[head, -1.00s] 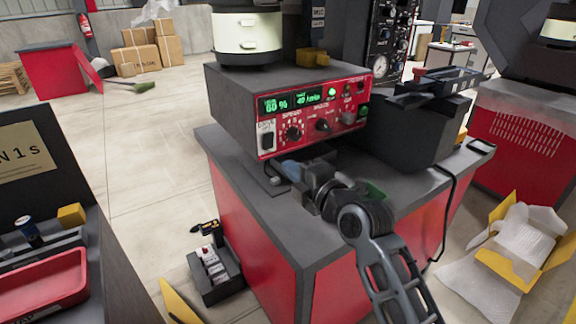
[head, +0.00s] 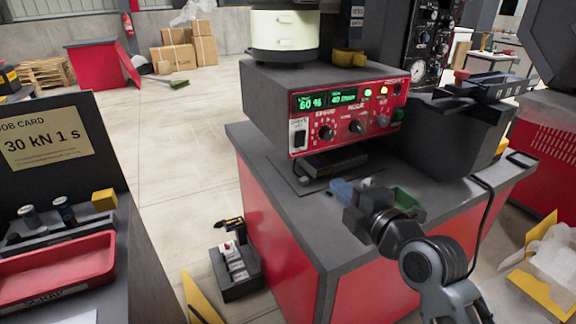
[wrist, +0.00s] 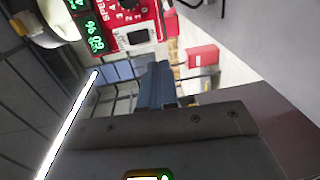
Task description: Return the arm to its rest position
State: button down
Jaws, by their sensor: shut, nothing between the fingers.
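My gripper (head: 350,194) is over the grey bench top, in front of the red control panel (head: 346,117) and apart from it. Its blue fingers are together with nothing between them. In the wrist view my gripper (wrist: 156,75) also shows shut and empty, with part of the control panel (wrist: 128,22) at the upper left. My arm reaches in from the lower right of the head view. The panel's green display reads 60 % and 40 with a blurred unit.
The grey bench top (head: 305,235) has a dark box (head: 445,130) at its right and a cable at its right side. A red tray (head: 60,270) and a job card (head: 45,138) stand at the left. An open yellow carton (head: 545,290) lies at the lower right.

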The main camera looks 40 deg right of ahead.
jog(key=s+a+f+m+g+y, duration=0.1)
jog(key=s+a+f+m, duration=0.6)
jog(key=s+a, duration=0.4)
jog(key=s+a+r+m+y, duration=0.1)
jog(key=s+a+m, duration=0.3)
jog(key=s, duration=0.5)
jog(key=s+a+r+m+y, duration=0.1)
jog(key=s+a+m+y, duration=0.1)
jog(key=s, duration=0.7)
jog(key=shift+a+m+g+y, duration=0.3)
jog(key=shift+a+m, duration=0.6)
jog(key=shift+a, duration=0.1)
